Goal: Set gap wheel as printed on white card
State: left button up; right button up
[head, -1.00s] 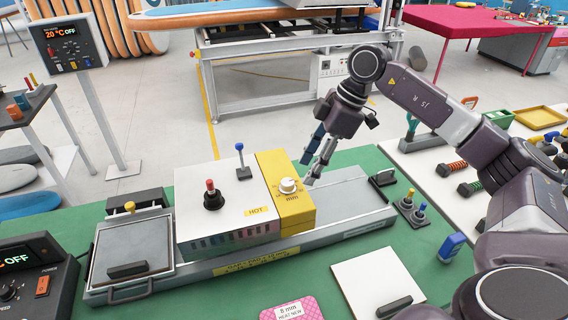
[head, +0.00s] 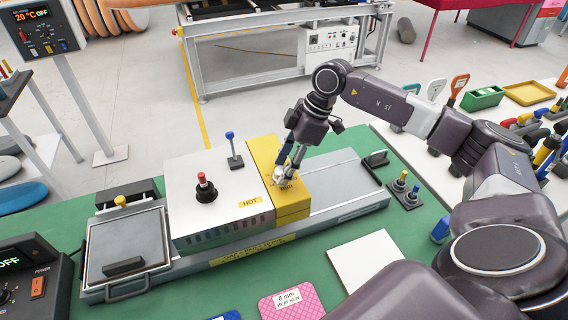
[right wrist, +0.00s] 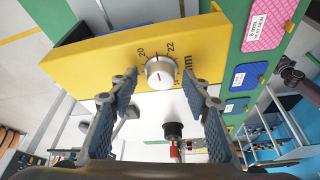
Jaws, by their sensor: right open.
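The gap wheel is a small silver-white knob (right wrist: 160,72) on the yellow block (right wrist: 90,62) of the machine; a scale with 20, 22 and "mm" is printed around it. In the head view the wheel (head: 280,176) is partly hidden by my right gripper (head: 283,172). In the right wrist view the open fingers of my right gripper (right wrist: 165,85) stand on either side of the wheel, with gaps showing. A white card (head: 368,262) lies on the green table, its face blank in this view. A pink pad (head: 291,302) bears a white label reading 8 mm. My left gripper is not in view.
The machine's white housing (head: 190,215) has a red-topped knob (head: 204,187) and a blue-topped lever (head: 231,140). A "HOT" label (head: 250,202) is beside the yellow block. A control box (head: 30,285) is at lower left.

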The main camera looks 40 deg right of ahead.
jog(key=shift+s, duration=0.1)
jog(key=shift+c, duration=0.6)
jog(key=c, duration=1)
jog(key=shift+c, duration=0.2)
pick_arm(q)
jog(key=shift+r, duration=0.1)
pick_arm(e)
jog(key=shift+r, duration=0.1)
